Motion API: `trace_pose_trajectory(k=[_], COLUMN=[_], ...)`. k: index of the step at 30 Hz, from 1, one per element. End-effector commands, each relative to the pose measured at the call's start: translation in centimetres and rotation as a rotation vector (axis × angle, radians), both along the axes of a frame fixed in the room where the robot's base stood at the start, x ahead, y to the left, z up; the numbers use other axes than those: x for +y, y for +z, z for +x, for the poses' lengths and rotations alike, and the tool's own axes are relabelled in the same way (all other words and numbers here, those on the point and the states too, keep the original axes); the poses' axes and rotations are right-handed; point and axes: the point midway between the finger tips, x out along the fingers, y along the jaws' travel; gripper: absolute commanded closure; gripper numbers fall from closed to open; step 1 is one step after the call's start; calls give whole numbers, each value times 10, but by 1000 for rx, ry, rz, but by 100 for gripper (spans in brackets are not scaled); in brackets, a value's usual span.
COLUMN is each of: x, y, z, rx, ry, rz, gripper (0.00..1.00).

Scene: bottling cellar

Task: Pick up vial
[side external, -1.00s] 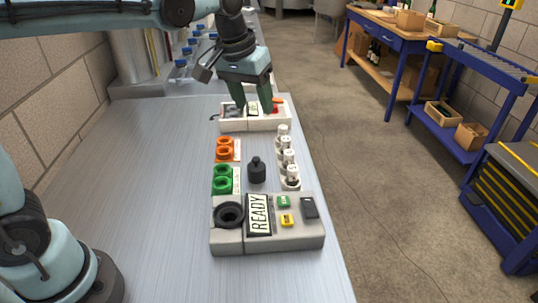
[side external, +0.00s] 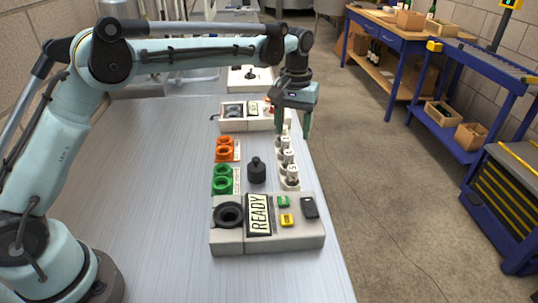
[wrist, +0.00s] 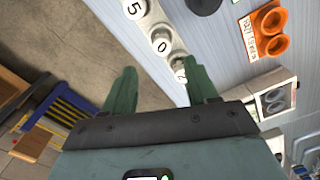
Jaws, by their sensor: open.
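Several white vials with numbered caps stand upright in a row on white bases along the table's right edge; the nearest vial (side external: 291,173) is clear to see. In the wrist view, one cap reads 5 (wrist: 134,8) and another reads 0 (wrist: 161,43); a further vial (wrist: 180,68) is partly hidden by a finger. My gripper (side external: 290,128) is open and empty, pointing down above the far end of the row. In the wrist view my green fingers (wrist: 160,78) are spread apart, with nothing gripped between them.
A grey READY box (side external: 268,240) stands at the table's near end. Orange cups (side external: 223,148), green cups (side external: 222,178) and a black weight-like object (side external: 257,172) stand left of the vials. A white device (side external: 233,123) lies behind. The table's left (side external: 150,180) is clear.

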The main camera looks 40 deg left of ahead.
Motion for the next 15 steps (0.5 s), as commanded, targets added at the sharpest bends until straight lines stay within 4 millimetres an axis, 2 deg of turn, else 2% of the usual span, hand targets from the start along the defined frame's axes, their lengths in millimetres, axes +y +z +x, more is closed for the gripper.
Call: trace_pose_trajectory(k=[3, 11, 15], x=[0, 0, 1], y=[-18, -35, -51], z=[0, -1, -5], rx=[0, -1, -1], ry=[0, 0, 0], rz=[0, 0, 0], gripper=[42, 42, 42])
